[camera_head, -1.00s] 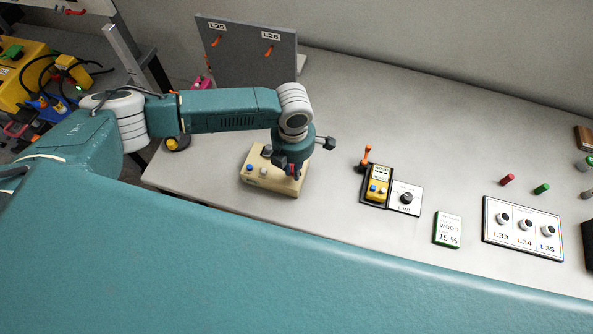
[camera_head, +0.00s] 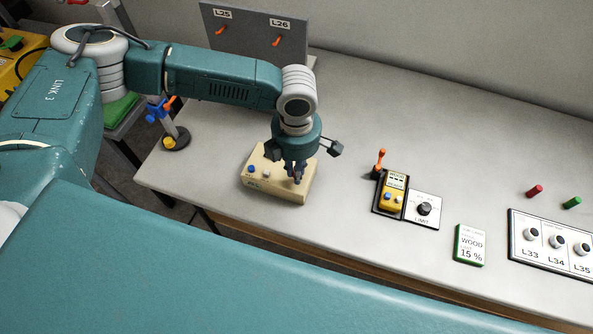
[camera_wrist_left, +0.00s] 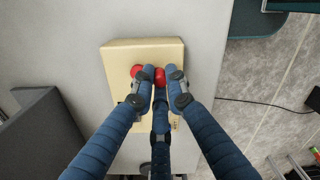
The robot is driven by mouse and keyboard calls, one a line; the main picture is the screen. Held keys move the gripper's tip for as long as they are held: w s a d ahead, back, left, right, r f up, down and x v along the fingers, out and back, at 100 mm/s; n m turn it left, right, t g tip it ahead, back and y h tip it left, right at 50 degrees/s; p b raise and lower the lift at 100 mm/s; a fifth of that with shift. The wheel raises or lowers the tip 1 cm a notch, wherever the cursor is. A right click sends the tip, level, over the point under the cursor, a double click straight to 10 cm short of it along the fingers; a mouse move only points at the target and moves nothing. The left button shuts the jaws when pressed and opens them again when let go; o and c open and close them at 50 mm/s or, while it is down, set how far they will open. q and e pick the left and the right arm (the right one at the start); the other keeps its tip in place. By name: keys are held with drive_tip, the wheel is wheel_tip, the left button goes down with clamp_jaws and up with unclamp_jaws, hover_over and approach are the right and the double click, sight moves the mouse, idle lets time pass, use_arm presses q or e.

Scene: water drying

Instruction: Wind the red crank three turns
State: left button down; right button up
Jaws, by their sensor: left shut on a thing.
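A beige box (camera_head: 285,191) stands on the grey table; it also shows in the left wrist view (camera_wrist_left: 118,62). The red crank shows in the left wrist view (camera_wrist_left: 160,77) as red parts on top of the box, partly covered by fingers. My left gripper (camera_head: 291,172) is above the box, pointing down. In the left wrist view its blue fingers (camera_wrist_left: 159,84) are shut around a red part of the crank. In the head view the gripper hides the crank. My right gripper is not in view.
A blue button (camera_head: 251,169) and a pale button (camera_head: 266,174) are on the box. Table between is clear.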

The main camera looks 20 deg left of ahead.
use_arm(q)
drive_tip(key=c, duration=1.7)
unclamp_jaws()
drive_tip(key=shift+c, duration=0.2)
wheel_tip(320, 180, up, 12)
drive_tip(key=shift+d, duration=0.1)
